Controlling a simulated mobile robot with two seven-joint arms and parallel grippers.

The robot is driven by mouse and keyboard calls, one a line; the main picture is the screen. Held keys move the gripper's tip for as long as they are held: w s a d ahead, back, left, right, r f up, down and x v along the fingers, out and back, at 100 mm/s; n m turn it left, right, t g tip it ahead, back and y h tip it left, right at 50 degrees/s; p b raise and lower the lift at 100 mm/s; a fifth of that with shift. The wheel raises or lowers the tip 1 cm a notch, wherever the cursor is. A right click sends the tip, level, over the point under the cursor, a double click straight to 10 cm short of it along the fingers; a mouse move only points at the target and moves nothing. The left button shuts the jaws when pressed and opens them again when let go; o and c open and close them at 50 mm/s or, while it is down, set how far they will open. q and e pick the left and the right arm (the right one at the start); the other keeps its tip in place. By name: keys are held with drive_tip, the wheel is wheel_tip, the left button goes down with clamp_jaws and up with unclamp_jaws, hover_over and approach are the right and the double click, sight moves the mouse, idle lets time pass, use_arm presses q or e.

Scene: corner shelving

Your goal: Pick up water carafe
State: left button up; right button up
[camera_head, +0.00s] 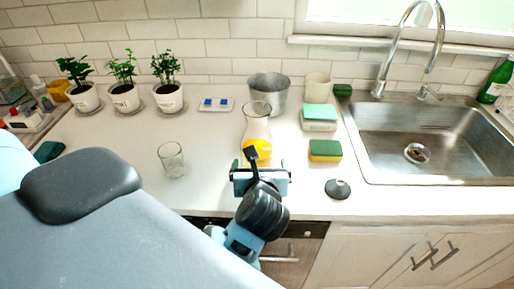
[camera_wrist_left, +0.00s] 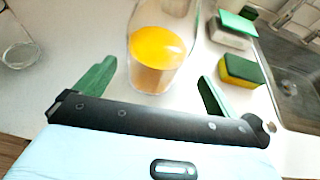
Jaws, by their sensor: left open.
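The water carafe (camera_head: 257,127) is clear glass with orange liquid in its lower part and stands upright on the white counter. In the left wrist view the carafe (camera_wrist_left: 154,62) stands just ahead of the jaws, centred between the two green fingertips. My left gripper (camera_head: 258,164) is open and close in front of the carafe's lower part, which it partly hides in the head view. Its fingers also show in the left wrist view (camera_wrist_left: 153,92). I cannot tell whether a finger touches the glass. My right gripper is not in view.
A drinking glass (camera_head: 172,159) stands to the left. A metal bucket (camera_head: 268,93) stands close behind the carafe. Sponges (camera_head: 325,151) and a dark round stopper (camera_head: 338,189) lie to the right, before the sink (camera_head: 433,142). Potted plants (camera_head: 168,99) line the back.

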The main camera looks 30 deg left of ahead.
sight(257, 124)
use_arm(q)
drive_tip(key=shift+x, duration=1.05)
drive_tip(key=shift+w+a, duration=0.25)
drive_tip(key=shift+a, duration=0.05)
drive_tip(key=x, duration=0.4)
drive_tip(key=shift+a+f+p, duration=0.25)
drive_tip(key=shift+p, duration=0.15)
drive_tip(key=shift+c, duration=0.5)
drive_tip(key=c, duration=1.4)
drive_tip(key=shift+r, duration=0.1)
drive_tip(key=shift+c, duration=1)
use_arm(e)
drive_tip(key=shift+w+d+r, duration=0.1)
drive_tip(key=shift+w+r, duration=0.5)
use_arm(q)
drive_tip(key=shift+w+r, duration=0.1)
drive_tip(key=shift+r, duration=0.1)
drive_tip(key=shift+r+p, duration=0.3)
drive_tip(key=shift+r, duration=4.5)
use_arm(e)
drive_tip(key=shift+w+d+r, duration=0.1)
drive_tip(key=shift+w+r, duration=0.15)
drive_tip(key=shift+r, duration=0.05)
use_arm(q)
drive_tip(key=shift+r, duration=0.1)
